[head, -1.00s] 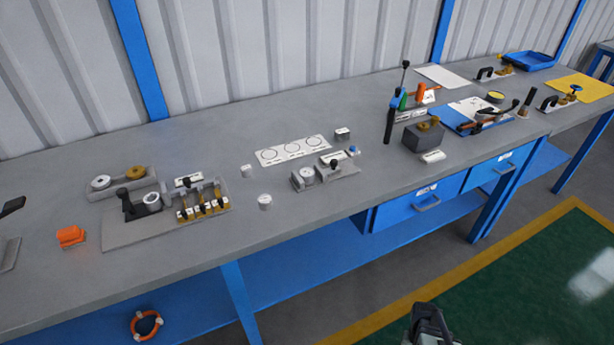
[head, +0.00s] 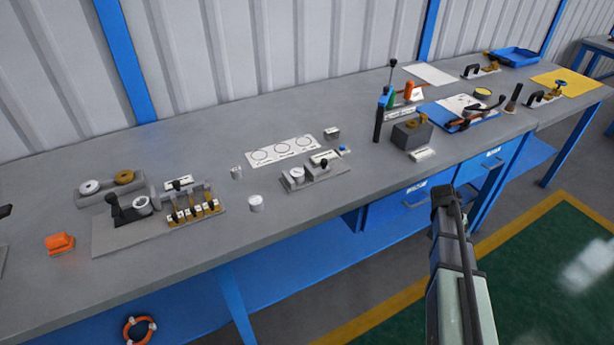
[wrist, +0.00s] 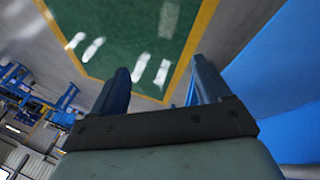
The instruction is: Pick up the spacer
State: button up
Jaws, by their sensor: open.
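Two small pale cylinders stand apart on the grey bench, one nearer the front (head: 255,203) and one farther back (head: 236,172). Either could be the spacer; I cannot tell which from their look. A similar pale round part (head: 297,175) sits in a small grey fixture to their right. My gripper (wrist: 158,85) is open in the wrist view, with nothing between its blue fingers. It faces the green floor, away from the bench top. In the head view my arm rises in front of the bench, right of the cylinders.
A white sheet with circles (head: 282,151) lies behind the cylinders. A grey fixture plate with clamps (head: 120,238) and an orange block (head: 60,243) are at the left. A tool stand (head: 379,125) and blue tray (head: 515,57) are at the right.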

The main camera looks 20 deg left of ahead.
jog(key=w+d+r+m+t+h, duration=0.1)
jog(key=w+r, duration=0.4)
jog(key=r, duration=0.4)
jog(key=w+d+r+m+t+h, duration=0.1)
jog(key=w+r, duration=0.4)
jog(key=r, duration=0.3)
jog(key=w+a+r+m, duration=0.2)
jog(key=w+a+r, duration=0.1)
jog(key=a+r, duration=0.4)
jog(key=s+a+r+m+y, duration=0.1)
jog(key=s+a+r+y, duration=0.15)
jog(key=a, duration=0.95)
jog(key=s+a+r+y, duration=0.2)
jog(key=a+r, duration=0.1)
jog(key=a, duration=0.8)
jog(key=s+a+r+g+y, duration=0.1)
jog(key=s+a+r+g, duration=0.1)
jog(key=s+a, duration=0.75)
jog(key=s+a+r+g+y, duration=0.15)
jog(key=s+a, duration=0.35)
jog(key=a, duration=1)
send_over(298, 172)
jog(key=shift+m, duration=0.4)
jog(key=f, duration=0.8)
jog(key=shift+a, duration=0.4)
jog(key=shift+d+f, duration=0.2)
jog(key=shift+f, duration=1.15)
jog(key=shift+d+f, duration=0.2)
jog(key=shift+f, duration=1.1)
jog(key=shift+c, duration=0.4)
